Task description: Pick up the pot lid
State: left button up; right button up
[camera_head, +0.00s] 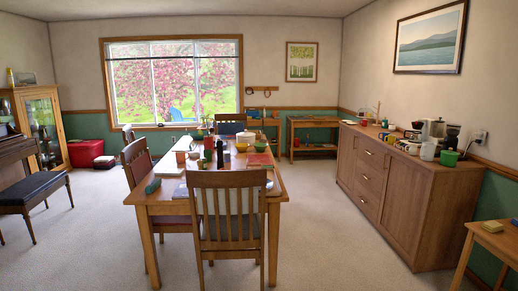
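I cannot make out a pot lid for certain; things on the dining table (160,196) and on the sideboard (375,178) are small and crowded. On the table stand a dark bottle (220,153), a yellow bowl (242,147) and other small items, partly hidden by the near chair. On the sideboard stand a coffee maker (433,130), a white mug (428,151) and a green bowl (449,158). Neither of my grippers shows in the head view.
A wooden chair (228,210) stands at the table's near side, others around it. A piano bench (32,191) is at left, and a small table (498,238) at the right edge. Carpet is clear between table and sideboard (318,215).

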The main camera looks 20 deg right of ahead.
aim_at(244, 134)
jog(key=i+l+z, duration=0.45)
jog(key=i+z, duration=0.15)
jog(key=i, duration=0.15)
jog(key=i+l+z, duration=0.1)
jog(key=i+z, duration=0.2)
jog(key=i+l+z, duration=0.15)
jog(key=i+z, duration=0.2)
jog(key=i, duration=0.6)
jog(key=i+j+z, duration=0.15)
jog(key=i+z, duration=0.2)
jog(key=i, duration=0.6)
jog(key=i+u, duration=0.15)
jog(key=i, duration=0.35)
jog(key=i+u, duration=0.2)
jog(key=i, duration=0.25)
jog(key=i+l+u, duration=0.15)
jog(key=i, duration=0.35)
jog(key=i+l+u, duration=0.2)
jog(key=i, duration=0.25)
jog(key=i+u, duration=0.85)
jog(key=i+l+u, duration=0.15)
jog(key=u, duration=0.25)
jog(key=i+l+u, duration=0.3)
jog(key=u, duration=0.15)
jog(key=i+l, duration=0.05)
jog(key=i, duration=0.05)
